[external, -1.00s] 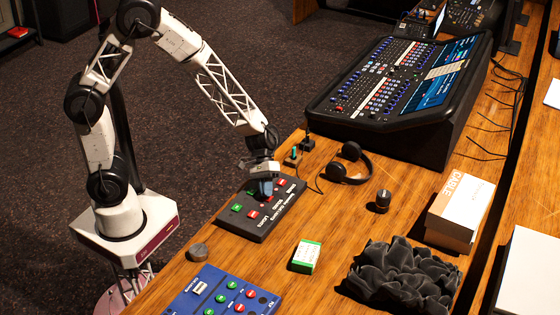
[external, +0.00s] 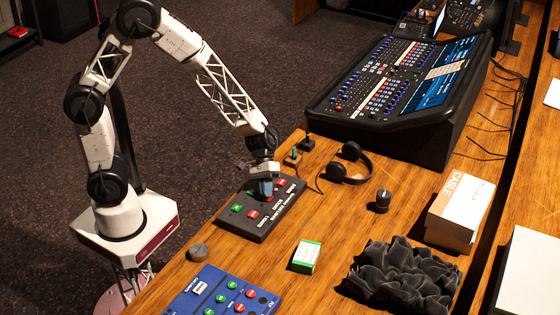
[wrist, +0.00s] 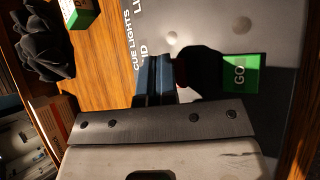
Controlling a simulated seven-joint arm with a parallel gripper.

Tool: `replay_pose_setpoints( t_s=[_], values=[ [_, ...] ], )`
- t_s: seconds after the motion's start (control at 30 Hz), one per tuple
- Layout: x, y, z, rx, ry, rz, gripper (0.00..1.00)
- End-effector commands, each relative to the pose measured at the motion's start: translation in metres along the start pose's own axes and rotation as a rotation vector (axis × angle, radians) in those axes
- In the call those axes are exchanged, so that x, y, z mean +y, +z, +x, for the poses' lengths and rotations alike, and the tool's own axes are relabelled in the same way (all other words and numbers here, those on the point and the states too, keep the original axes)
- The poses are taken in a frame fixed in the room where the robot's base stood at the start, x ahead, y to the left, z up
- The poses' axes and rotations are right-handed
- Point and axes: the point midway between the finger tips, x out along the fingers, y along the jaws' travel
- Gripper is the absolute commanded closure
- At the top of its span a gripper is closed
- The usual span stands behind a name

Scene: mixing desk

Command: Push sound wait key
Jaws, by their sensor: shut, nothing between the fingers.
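The dark cue lights panel (external: 259,230) lies on the wooden desk, with red and green keys and white lettering. A red key (external: 253,214) and a green key (external: 237,208) show at its near end, and another red key (external: 281,182) at its far end. My gripper (external: 264,193) is shut and empty, pointing down over the panel's middle keys. In the wrist view its fingers (wrist: 154,78) are together, beside a green GO key (wrist: 240,74). The sound wait key is hidden behind the fingers, and I cannot tell whether they touch it.
Headphones (external: 350,165), a small dark knob (external: 383,200), grey foam (external: 400,275) and a cable box (external: 460,212) lie to the right. The mixing console (external: 400,90) stands behind.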

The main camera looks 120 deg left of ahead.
Motion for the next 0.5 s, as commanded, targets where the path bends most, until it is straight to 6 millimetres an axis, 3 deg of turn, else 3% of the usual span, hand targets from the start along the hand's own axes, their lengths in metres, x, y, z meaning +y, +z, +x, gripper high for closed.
replay_pose_setpoints(
  t_s=[0.5],
  values=[
    [0.004,0.0038,-0.0055,0.0,0.0,0.001,1.0]
  ],
)
